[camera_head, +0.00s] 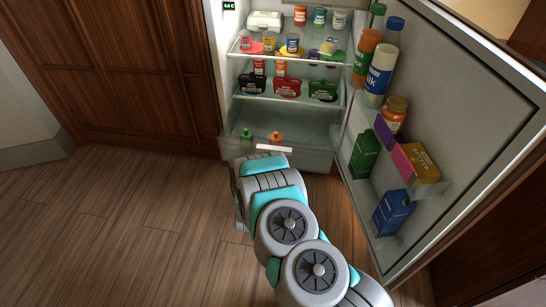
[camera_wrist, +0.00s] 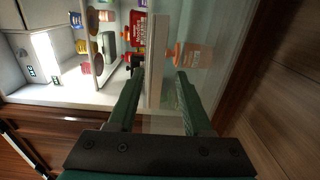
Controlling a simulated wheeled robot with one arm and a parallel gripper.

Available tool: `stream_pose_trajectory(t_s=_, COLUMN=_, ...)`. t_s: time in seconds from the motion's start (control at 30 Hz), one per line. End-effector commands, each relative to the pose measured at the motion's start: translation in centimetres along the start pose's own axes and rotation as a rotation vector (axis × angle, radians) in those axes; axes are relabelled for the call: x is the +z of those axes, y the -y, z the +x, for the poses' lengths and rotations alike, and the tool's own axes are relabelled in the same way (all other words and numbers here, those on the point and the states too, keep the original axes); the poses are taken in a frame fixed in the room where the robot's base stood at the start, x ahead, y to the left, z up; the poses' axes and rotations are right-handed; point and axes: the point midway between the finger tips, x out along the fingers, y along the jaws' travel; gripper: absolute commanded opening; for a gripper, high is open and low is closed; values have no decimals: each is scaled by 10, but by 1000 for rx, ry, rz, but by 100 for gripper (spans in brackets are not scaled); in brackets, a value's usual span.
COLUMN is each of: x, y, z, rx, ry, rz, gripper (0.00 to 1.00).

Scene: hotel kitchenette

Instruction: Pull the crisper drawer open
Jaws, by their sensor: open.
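The crisper drawer (camera_head: 312,158) is the clear bin at the bottom of the open fridge. Its pale handle strip (camera_head: 273,148) shows just beyond the end of my arm. I cannot tell whether the drawer is fully in. In the wrist view, which is turned sideways, the pale handle strip (camera_wrist: 157,60) runs between the two dark green fingers of my gripper (camera_wrist: 160,78). The fingers are apart, one on each side of the strip, with gaps showing. In the head view my wrist hides the fingers.
The fridge door (camera_head: 460,120) stands open at the right, its racks loaded with a milk bottle (camera_head: 380,72), a jar (camera_head: 393,113) and cartons. Shelves above the drawer hold several packages. An orange item (camera_head: 276,136) and a green item (camera_head: 246,133) show at the drawer. Wood floor (camera_head: 110,220) is clear at left.

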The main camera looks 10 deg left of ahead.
Motion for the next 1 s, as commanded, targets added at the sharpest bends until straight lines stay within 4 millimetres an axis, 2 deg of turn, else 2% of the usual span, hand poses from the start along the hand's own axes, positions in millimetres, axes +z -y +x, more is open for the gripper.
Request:
stream_pose_trajectory(t_s=0.2, x=-1, y=2, z=-36, rx=-3, ry=-2, rz=-1, gripper=50)
stream_pose_trajectory(t_s=0.33, x=-1, y=2, z=-47, rx=-3, ry=-1, rz=1, gripper=50)
stream_pose_trajectory(t_s=1.0, x=-1, y=0, z=-50, rx=-12, ry=1, rz=15, gripper=50)
